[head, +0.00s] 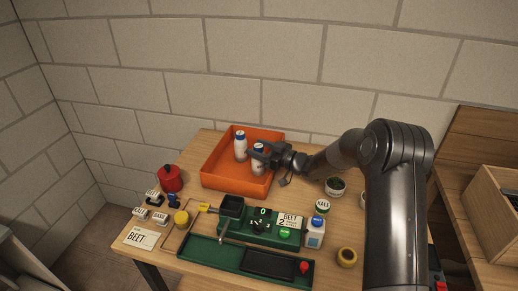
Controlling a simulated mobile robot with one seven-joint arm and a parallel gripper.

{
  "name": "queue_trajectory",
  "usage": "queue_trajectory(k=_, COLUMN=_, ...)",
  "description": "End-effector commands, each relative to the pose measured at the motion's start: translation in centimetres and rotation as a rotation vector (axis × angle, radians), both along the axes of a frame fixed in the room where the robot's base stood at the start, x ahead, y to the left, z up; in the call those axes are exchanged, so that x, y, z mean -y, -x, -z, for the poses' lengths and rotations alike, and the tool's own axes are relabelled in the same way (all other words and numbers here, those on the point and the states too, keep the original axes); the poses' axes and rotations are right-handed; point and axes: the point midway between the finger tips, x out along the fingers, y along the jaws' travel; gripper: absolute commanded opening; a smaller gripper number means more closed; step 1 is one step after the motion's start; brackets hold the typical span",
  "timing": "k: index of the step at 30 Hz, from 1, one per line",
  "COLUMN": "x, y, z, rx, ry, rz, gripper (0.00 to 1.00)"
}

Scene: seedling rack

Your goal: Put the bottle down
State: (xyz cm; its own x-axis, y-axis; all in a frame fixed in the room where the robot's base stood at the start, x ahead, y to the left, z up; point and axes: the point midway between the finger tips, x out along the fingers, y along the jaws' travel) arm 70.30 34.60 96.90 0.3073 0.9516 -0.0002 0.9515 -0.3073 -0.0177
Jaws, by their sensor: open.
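One bottle (240,149) is on the left, upright. The other bottle (258,148) is just right of it, partly hidden by my gripper (257,156). My gripper reaches in from the right over the bin (225,185), with its open fingers around or beside the right bottle; I cannot tell if they touch it. The base of the right bottle is hard to see.
A white-and-blue bottle (315,235) stands outside the bin, beside the green tray (204,249). A red canister (170,178) is left of the bin. A tape roll (346,257) lies front right.

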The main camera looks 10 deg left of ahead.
Motion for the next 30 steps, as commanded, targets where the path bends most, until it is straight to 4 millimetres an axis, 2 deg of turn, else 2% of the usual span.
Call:
queue_trajectory(k=5, x=0.6, y=0.1, z=-0.3, rx=0.000, ry=0.001, rz=0.002, gripper=0.55)
queue_trajectory(k=8, x=2.1, y=0.6, z=-0.3, rx=-0.001, ry=0.002, rz=0.003, gripper=0.55)
queue_trajectory(k=15, x=7.2, y=2.2, z=-0.3, rx=0.000, ry=0.001, rz=0.004, gripper=0.55)
queue_trajectory(k=21, x=10.3, y=3.3, z=-0.3, rx=0.000, ry=0.000, rz=0.002, gripper=0.55)
queue_trajectory(k=24, x=11.1, y=3.5, z=-0.3, rx=0.000, ry=0.001, rz=0.001, gripper=0.55)
queue_trajectory(k=30, x=11.5, y=3.7, z=-0.3, rx=0.000, ry=0.000, rz=0.000, gripper=0.55)
